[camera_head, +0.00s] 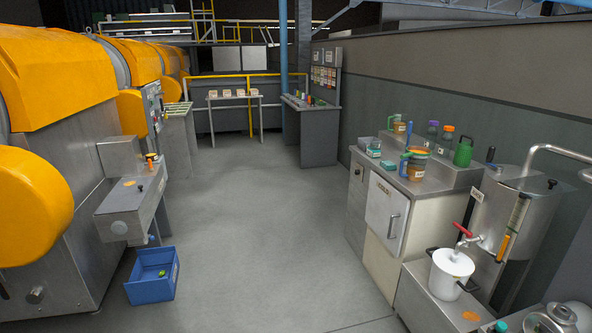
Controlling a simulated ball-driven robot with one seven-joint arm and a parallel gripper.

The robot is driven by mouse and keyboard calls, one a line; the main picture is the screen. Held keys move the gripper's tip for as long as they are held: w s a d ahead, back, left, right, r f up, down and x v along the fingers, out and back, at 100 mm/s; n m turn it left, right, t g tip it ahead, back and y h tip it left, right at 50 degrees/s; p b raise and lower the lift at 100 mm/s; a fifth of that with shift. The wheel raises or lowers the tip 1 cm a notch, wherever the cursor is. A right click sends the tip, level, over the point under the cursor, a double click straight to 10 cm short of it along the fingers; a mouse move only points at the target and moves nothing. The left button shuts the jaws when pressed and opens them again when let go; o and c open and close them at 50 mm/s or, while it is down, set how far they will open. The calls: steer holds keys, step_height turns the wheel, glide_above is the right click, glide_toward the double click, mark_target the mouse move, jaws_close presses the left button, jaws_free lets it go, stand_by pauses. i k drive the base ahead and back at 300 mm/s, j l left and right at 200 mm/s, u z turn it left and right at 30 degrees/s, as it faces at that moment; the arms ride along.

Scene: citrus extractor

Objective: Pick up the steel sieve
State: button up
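I cannot make out a steel sieve for certain in the head view. Small items crowd the steel counter (428,186) on the right, among them an orange-topped container (416,167), and they are too small to tell apart fully. My gripper is not in view.
A steel tank (522,215) with a red-handled tap (466,234) stands at right, a white bucket (451,274) below the tap. A blue crate (152,287) lies on the floor by the orange machines (60,80). The grey floor between is clear. Far tables (234,99) stand at the back.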

mark_target(413, 156)
steer(key=i+j+u, duration=0.1)
steer(key=i+u, duration=0.15)
steer(key=i, duration=1.4)
steer(key=i+z, duration=0.45)
steer(key=i+j+z, duration=0.15)
steer(key=z, duration=0.25)
steer(key=i+j+z, duration=0.3)
steer(key=z, duration=0.15)
steer(key=i+j+z, duration=0.4)
steer(key=k, duration=0.1)
